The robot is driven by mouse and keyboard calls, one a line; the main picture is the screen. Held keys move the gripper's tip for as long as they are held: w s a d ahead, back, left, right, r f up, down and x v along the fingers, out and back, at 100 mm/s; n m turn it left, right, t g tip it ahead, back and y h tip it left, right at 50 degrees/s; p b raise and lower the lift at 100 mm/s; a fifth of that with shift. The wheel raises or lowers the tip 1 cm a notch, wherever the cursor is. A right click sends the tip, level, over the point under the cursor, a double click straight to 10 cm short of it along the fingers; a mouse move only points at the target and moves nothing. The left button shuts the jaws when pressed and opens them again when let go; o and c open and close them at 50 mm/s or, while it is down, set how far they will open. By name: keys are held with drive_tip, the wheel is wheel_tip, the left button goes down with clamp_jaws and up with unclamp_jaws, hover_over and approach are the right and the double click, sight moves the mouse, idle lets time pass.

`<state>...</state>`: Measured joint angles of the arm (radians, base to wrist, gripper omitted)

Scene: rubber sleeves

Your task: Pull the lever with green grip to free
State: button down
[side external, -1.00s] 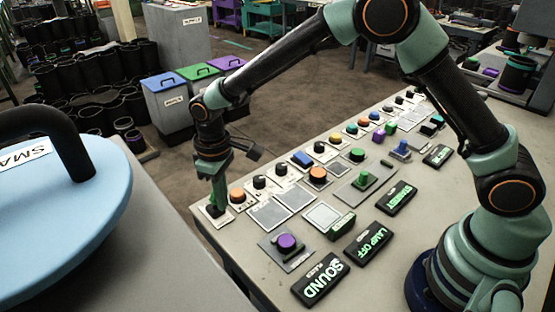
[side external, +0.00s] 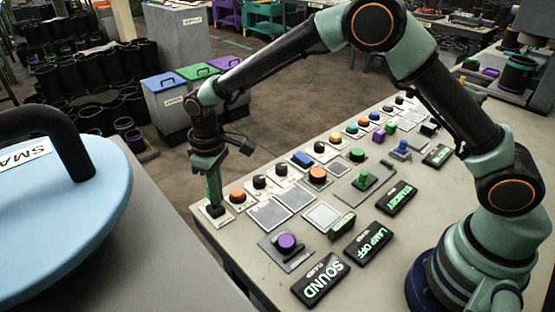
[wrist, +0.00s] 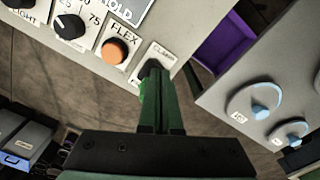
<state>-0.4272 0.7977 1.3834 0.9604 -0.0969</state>
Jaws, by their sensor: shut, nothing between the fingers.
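The lever with the green grip stands on a black mount (side external: 215,211) on a white plate at the near left corner of the panel table. In the wrist view a bright green strip of its grip (wrist: 142,90) shows at the left edge of my fingers, below a plate marked CLAMP (wrist: 158,57). My gripper (side external: 213,192) is shut and empty, pointing down at the lever. In the wrist view its closed fingers (wrist: 158,80) cover most of the lever, so contact and the lever's exact angle cannot be told.
An orange button (side external: 237,195) marked FLEX and black knobs (side external: 259,182) stand close beside the lever. A purple knob (side external: 287,242) and dark signs (side external: 320,279) lie toward the front. A light blue lid (side external: 65,210) is on the left bench, across a gap.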

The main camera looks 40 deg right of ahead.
drive_tip(key=shift+w, duration=0.9)
drive_tip(key=shift+s, duration=0.1)
idle(0.4)
drive_tip(key=shift+s, duration=0.55)
wheel_tip(320, 180, up, 8)
idle(1.1)
